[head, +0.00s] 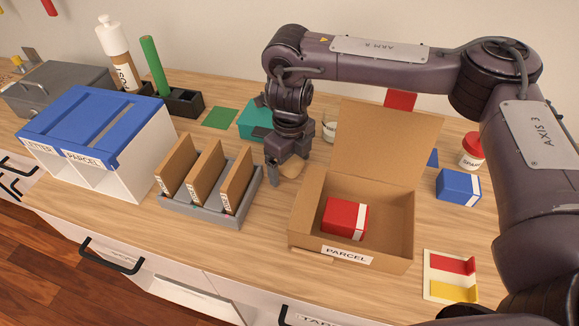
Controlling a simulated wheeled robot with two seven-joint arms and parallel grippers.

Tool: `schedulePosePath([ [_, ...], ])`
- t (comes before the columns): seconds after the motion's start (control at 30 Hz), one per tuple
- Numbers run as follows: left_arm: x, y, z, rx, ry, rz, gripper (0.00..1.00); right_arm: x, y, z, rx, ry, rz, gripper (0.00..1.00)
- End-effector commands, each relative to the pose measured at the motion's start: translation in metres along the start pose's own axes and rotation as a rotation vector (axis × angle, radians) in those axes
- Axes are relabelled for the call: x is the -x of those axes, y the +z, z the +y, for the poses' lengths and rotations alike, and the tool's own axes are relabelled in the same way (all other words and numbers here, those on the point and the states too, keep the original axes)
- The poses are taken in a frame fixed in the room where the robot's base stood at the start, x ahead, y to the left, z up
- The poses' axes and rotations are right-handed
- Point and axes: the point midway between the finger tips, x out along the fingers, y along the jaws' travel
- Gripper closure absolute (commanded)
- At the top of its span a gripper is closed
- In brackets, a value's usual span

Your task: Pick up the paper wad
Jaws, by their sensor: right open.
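A pale beige rounded lump, which looks like the paper wad (292,169), lies on the desk just left of the open cardboard parcel box (298,216). My right gripper (284,172) points down right at it, open. One finger is on the left of the wad; the gripper hides part of the wad's upper side. I cannot tell whether the fingers touch it. My left gripper is not in view.
The parcel box holds a red box (345,218); its raised lid (385,140) stands behind. A grey rack (205,215) with brown folders stands left. A teal box (254,122) is behind the gripper. A blue box (458,186) and a white-and-red jar (471,151) stand right.

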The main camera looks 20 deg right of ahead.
Motion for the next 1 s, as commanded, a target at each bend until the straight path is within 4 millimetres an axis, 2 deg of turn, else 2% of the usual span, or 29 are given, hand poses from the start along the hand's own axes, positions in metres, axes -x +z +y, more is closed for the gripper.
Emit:
schedulePosePath([
  [0.2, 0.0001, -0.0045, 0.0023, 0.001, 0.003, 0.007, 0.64, -0.0001, 0.0003, -0.0003, -0.001, -0.001, -0.001, 0.14],
  [0.57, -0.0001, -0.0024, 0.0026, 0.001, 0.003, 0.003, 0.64, 0.0001, 0.0003, -0.0003, -0.001, -0.001, -0.001, 0.60],
  [1.0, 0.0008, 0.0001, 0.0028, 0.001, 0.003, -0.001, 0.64, 0.0038, 0.0007, -0.0004, 0.000, -0.002, -0.002, 0.60],
])
